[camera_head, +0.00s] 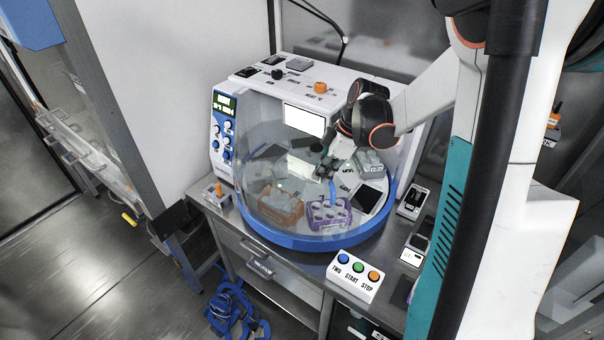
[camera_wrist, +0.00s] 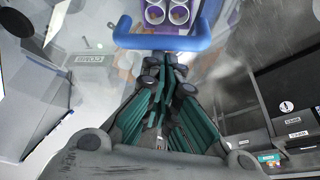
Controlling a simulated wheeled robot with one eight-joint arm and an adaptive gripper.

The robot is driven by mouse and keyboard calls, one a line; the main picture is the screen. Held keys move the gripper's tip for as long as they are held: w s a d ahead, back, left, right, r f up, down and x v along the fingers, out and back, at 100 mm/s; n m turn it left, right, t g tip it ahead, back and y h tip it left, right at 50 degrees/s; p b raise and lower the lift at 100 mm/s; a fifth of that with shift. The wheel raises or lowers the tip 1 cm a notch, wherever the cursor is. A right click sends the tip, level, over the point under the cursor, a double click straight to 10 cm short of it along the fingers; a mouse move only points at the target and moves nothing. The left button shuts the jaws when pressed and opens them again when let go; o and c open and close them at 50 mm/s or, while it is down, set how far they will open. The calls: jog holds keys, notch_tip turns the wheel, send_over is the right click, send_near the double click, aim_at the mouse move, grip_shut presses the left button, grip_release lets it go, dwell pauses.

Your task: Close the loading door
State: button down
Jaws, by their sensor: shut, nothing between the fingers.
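The machine is a white cabinet with a clear curved chamber (camera_head: 265,160) on a blue round base (camera_head: 300,241). The clear wall makes the loading door's outline hard to tell, and I cannot tell how far it is open. A blue handle (camera_head: 332,190) shows just below my gripper (camera_head: 329,166); it shows large as a blue bar in the wrist view (camera_wrist: 160,43). My gripper's fingers (camera_wrist: 160,62) are shut and empty, their tips close to this bar. Whether they touch it is unclear. My gripper shows in the chamber area.
A purple rack (camera_head: 328,215) and an orange-brown rack (camera_head: 280,207) stand in the chamber area. A button box (camera_head: 354,276) with blue, green and orange buttons stands at the bench front. Small devices (camera_head: 413,203) lie on the right. Blue items (camera_head: 238,310) lie on the floor.

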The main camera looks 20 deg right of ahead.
jog(key=w+d+b, duration=0.1)
jog(key=w+d, duration=0.1)
jog(key=d, duration=1.7)
jog(key=shift+d, duration=0.4)
